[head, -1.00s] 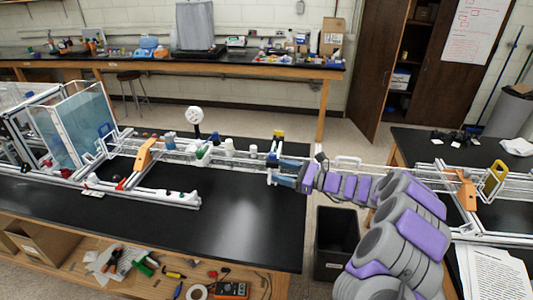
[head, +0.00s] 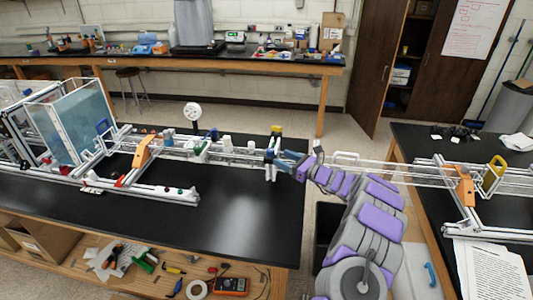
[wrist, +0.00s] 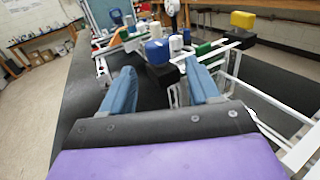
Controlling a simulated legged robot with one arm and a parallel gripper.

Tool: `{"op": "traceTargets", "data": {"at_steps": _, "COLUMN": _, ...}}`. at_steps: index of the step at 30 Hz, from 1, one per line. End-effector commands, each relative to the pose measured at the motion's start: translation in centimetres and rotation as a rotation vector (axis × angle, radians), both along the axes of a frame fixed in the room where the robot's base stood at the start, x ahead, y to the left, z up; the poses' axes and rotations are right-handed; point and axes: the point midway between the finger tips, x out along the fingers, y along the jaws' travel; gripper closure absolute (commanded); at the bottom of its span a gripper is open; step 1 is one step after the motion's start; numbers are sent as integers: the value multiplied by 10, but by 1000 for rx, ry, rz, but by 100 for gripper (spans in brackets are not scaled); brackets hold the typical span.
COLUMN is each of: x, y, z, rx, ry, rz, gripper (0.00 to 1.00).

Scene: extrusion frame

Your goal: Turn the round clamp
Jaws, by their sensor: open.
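My gripper (head: 283,162) is open and empty at the right end of the white extrusion frame (head: 228,150). In the wrist view, its two blue fingers (wrist: 158,68) stand apart. A blue rounded cap (wrist: 157,51) on a black block (wrist: 163,73) shows between and just beyond the fingertips; no contact is visible. The cap also shows beside the gripper in the head view (head: 270,154). A white round disc (head: 192,111) stands upright on a dark post farther left along the frame. I cannot tell for certain which round part is the clamp.
A yellow block (wrist: 242,19) stands on a black piece beyond the right finger. White bottles (head: 227,143) stand along the frame. An orange bracket (head: 145,150) is farther left. The black bench top (head: 240,215) in front is clear. Long rails cross toward the right bench.

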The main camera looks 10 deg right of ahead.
Motion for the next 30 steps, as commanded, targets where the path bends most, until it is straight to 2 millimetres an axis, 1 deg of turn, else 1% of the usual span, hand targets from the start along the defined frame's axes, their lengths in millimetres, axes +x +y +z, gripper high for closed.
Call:
{"op": "traceTargets", "data": {"at_steps": 1, "x": 7, "y": 9, "z": -2, "rx": -2, "ry": -1, "rz": 3, "gripper": 39}}
{"op": "traceTargets", "data": {"at_steps": 4, "x": 21, "y": 23, "z": 0, "rx": -1, "ry": -3, "rz": 5, "gripper": 39}}
{"op": "traceTargets", "data": {"at_steps": 9, "x": 41, "y": 45, "z": -1, "rx": -1, "ry": -1, "rz": 4, "gripper": 39}}
{"op": "traceTargets", "data": {"at_steps": 12, "x": 51, "y": 53, "z": -2, "rx": -3, "ry": 0, "rz": 2, "gripper": 39}}
{"op": "traceTargets", "data": {"at_steps": 18, "x": 60, "y": 60, "z": 1, "rx": 0, "ry": -3, "rz": -1, "gripper": 39}}
{"op": "traceTargets", "data": {"at_steps": 26, "x": 61, "y": 62, "z": 2, "rx": 1, "ry": -2, "rz": 0, "gripper": 39}}
{"op": "traceTargets", "data": {"at_steps": 27, "x": 60, "y": 62, "z": 1, "rx": 1, "ry": -2, "rz": 0, "gripper": 40}}
{"op": "traceTargets", "data": {"at_steps": 30, "x": 60, "y": 62, "z": 1, "rx": 1, "ry": -2, "rz": 1, "gripper": 50}}
